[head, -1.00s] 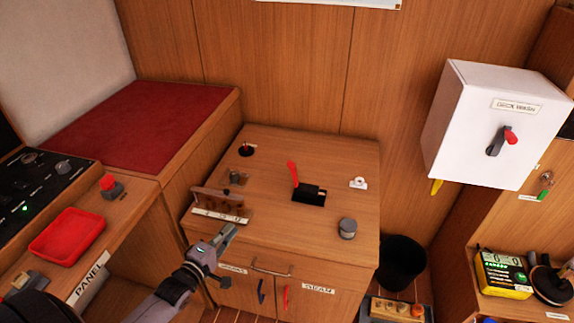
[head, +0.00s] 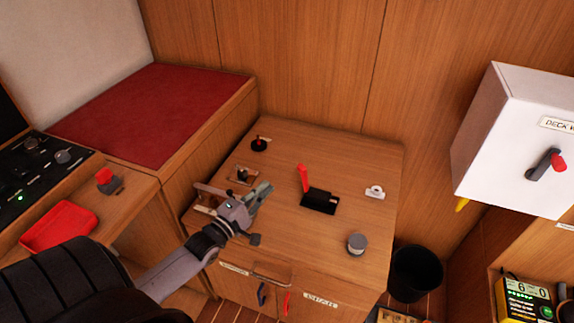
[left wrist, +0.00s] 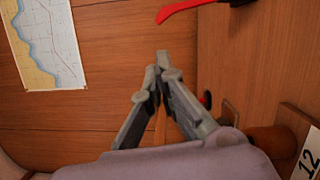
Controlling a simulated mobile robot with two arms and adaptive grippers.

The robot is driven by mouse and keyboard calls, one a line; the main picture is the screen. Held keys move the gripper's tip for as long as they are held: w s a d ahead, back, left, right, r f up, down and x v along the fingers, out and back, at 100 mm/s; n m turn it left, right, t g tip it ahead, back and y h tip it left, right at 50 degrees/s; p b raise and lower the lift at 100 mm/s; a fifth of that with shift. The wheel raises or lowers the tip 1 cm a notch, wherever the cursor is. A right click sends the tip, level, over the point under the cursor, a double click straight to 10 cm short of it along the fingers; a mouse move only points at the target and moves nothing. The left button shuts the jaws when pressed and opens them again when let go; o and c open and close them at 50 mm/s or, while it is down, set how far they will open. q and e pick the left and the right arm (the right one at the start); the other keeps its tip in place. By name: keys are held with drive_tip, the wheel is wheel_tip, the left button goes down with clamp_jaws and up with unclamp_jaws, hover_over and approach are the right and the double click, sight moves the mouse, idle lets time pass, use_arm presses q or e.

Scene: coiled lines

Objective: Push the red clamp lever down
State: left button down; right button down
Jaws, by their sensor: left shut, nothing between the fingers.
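The red clamp lever (head: 302,178) stands up, tilted slightly, from its black base (head: 319,201) on the wooden cabinet top. In the left wrist view the red lever (left wrist: 187,9) shows at the top edge, with only a bit of the black base in the corner. My left gripper (head: 266,188) is shut and empty. In the head view it is left of the lever and apart from it, over the cabinet top. Its fingertips meet in the left wrist view (left wrist: 163,62). My right gripper is in neither view.
A grey round knob (head: 356,243) and a white fitting (head: 375,192) sit right of the lever. A black knob with red (head: 259,144) stands at the back left. My left gripper partly hides a wooden rack (head: 203,195). A white switch box (head: 517,140) hangs at right.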

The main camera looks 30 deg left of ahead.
sight(303, 178)
use_arm(q)
drive_tip(key=w, duration=1)
drive_tip(key=shift+d+r, duration=0.15)
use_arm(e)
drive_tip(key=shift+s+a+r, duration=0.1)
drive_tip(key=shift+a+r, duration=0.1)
use_arm(q)
drive_tip(key=shift+r, duration=0.1)
